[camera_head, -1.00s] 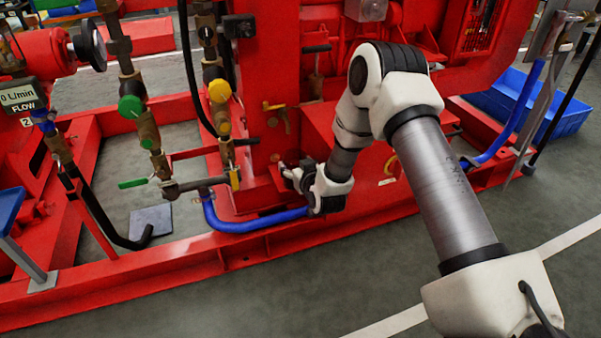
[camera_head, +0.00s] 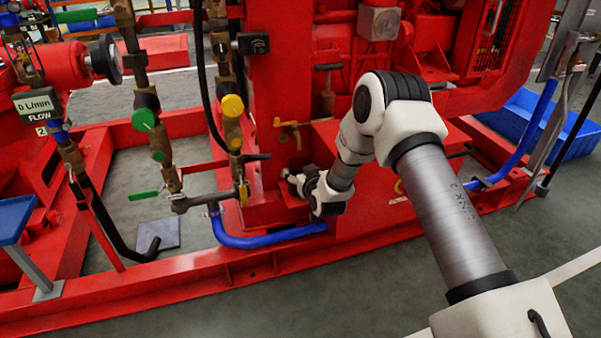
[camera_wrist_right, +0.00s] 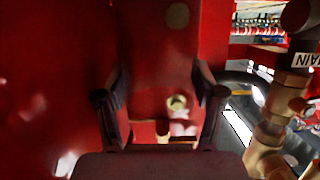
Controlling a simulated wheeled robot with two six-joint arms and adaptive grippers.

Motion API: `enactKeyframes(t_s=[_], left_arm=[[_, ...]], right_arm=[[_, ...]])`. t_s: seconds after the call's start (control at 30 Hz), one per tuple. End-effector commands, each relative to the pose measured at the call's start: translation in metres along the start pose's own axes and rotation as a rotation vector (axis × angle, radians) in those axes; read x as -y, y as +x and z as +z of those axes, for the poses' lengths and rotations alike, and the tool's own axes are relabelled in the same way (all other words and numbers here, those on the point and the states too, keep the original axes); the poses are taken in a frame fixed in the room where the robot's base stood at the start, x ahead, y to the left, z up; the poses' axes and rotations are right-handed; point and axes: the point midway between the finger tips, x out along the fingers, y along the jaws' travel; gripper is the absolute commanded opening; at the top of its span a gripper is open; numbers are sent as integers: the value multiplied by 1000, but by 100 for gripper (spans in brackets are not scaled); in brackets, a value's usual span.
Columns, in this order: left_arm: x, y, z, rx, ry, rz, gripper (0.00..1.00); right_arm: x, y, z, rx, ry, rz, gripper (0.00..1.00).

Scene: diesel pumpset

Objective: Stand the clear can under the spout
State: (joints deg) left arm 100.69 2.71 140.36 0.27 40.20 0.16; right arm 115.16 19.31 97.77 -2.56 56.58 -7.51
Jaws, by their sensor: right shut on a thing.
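My right gripper (camera_head: 290,180) is low in front of the red machine, below a small brass tap with a yellow handle (camera_head: 290,130), which looks like the spout. In the right wrist view the two dark fingers (camera_wrist_right: 162,105) stand apart, with a faint, see-through reddish-dark shape between them (camera_wrist_right: 160,50). This looks like the clear can, held in the grip. Its edges blend into the red behind, so I cannot tell its tilt or whether it touches anything. In the head view the can is not distinguishable. My left gripper is out of view.
A blue hose (camera_head: 265,241) runs along the red base frame (camera_head: 200,278) just below the gripper. Valves with yellow (camera_head: 233,106) and green (camera_head: 145,119) handles stand to the left. A red box (camera_head: 352,140) is behind my forearm. The grey floor in front is clear.

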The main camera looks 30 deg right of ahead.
Motion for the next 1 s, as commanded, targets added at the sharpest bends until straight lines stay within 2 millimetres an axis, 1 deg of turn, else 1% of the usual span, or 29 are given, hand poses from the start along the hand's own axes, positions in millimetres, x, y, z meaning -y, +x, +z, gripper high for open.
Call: enactKeyframes(t_s=[0.57, 0.6, 0.63, 0.67, 1.0], left_arm=[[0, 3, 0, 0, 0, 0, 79], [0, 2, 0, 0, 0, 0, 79], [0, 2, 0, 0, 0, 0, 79], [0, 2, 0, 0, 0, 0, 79], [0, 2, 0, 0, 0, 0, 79]], right_arm=[[0, 2, 7, 0, 0, 0, 32], [0, 2, 6, -1, 0, 0, 83], [0, 2, 6, -1, 0, 0, 93], [0, 2, 6, -1, 0, 0, 98], [-2, 2, 6, -1, 2, 3, 98]])
